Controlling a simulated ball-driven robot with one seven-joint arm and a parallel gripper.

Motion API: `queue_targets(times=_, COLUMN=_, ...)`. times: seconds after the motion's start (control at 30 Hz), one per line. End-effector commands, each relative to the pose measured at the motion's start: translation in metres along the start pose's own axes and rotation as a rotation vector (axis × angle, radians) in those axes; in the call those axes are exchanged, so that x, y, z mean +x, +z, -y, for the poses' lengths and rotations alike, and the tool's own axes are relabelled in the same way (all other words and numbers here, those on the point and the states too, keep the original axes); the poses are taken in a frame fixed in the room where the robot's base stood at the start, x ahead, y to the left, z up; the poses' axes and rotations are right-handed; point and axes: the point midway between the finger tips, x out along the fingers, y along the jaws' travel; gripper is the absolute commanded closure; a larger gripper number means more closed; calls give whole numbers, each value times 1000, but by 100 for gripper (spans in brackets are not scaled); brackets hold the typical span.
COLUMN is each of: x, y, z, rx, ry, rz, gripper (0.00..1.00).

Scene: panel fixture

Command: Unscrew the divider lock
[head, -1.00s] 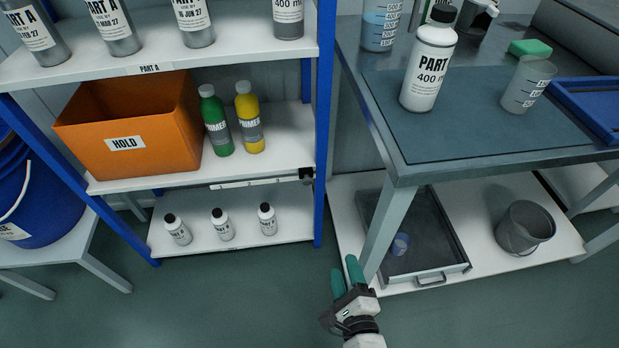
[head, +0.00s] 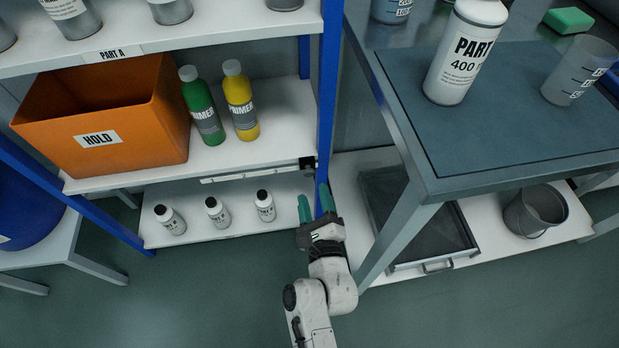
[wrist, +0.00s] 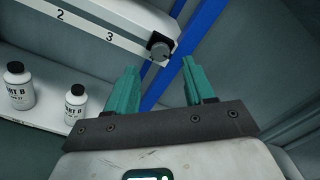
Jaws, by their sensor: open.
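The divider lock looks to be the small black fitting (head: 307,164) at the right end of the white numbered rail (head: 250,172), by the blue shelf post. In the wrist view it is a dark block with a round grey knob (wrist: 160,47), close to the rail's number 3. My gripper (head: 315,200) is open and empty, just below the knob in the head view. In the wrist view its two green fingers (wrist: 158,82) point up toward the knob, which shows beyond them and between their tips, nearer the left finger. The fingers are apart from it.
A blue post (head: 326,110) stands right beside the knob. Small white bottles (head: 265,206) stand on the bottom shelf at left. An orange HOLD box (head: 100,120) and two primer bottles are above. A grey workbench leg (head: 395,245) is at right.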

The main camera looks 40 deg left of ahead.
Motion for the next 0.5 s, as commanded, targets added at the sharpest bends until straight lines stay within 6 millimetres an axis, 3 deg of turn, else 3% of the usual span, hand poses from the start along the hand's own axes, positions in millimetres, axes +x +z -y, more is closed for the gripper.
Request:
queue_targets(times=0.2, x=39, y=-3, z=-3, rx=0, ry=-2, rz=1, gripper=47)
queue_targets(times=0.5, x=61, y=-1, z=-1, rx=-1, ry=0, rz=0, gripper=47)
